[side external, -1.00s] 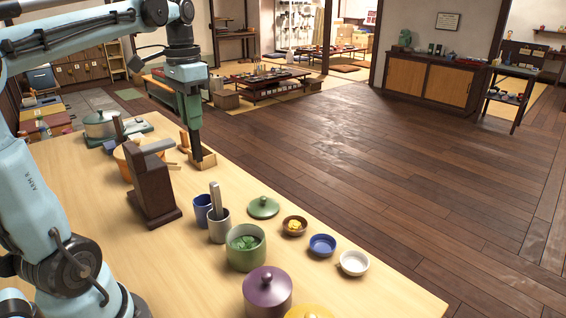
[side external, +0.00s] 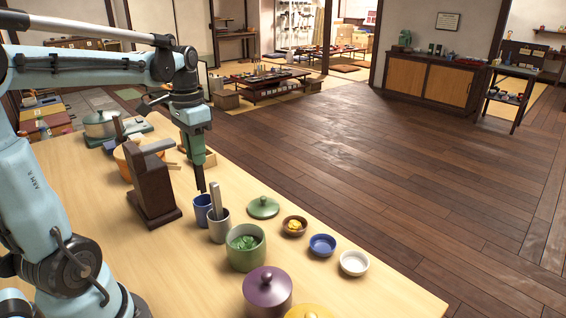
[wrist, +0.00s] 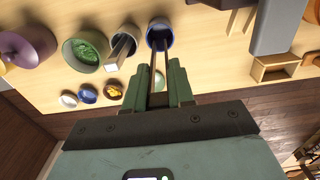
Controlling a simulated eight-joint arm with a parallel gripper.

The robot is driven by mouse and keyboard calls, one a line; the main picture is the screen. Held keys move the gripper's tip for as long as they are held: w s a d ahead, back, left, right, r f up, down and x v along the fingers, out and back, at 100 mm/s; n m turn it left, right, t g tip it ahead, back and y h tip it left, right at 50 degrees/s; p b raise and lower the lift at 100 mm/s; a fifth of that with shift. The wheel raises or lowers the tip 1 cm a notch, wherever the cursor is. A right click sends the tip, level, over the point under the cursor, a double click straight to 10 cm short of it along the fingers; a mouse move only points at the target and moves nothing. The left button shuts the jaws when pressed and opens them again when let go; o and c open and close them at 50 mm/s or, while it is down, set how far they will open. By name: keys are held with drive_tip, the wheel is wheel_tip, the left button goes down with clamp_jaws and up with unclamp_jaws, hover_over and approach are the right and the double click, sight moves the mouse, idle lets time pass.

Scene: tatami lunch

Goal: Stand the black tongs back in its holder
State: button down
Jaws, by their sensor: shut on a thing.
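My gripper (side external: 197,158) is shut on the black tongs (side external: 200,180), which hang nearly upright, tips down. In the wrist view the two thin prongs of the tongs (wrist: 153,72) run out from between the fingers (wrist: 159,85) toward a dark blue cup (wrist: 160,38). In the side view the tips are right at or just above the rim of this blue cup (side external: 202,210). I cannot tell whether they are inside it. The cup stands upright and no other utensil shows in it.
A grey cup (side external: 219,230) with a pale utensil stands beside the blue cup. A green bowl (side external: 246,256), purple lidded pot (side external: 267,290) and small bowls (side external: 322,245) lie nearer. A dark wooden stand (side external: 152,185) is to the left. A wooden box (wrist: 270,72) is behind.

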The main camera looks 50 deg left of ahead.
sight(200, 181)
drive_tip(key=shift+f, duration=3.7)
drive_tip(key=shift+f, duration=0.5)
drive_tip(key=c, duration=0.9)
unclamp_jaws()
drive_tip(key=shift+o, duration=0.4)
drive_tip(key=o, duration=0.5)
drive_tip(key=shift+r, duration=0.15)
wheel_tip(200, 181, up, 7)
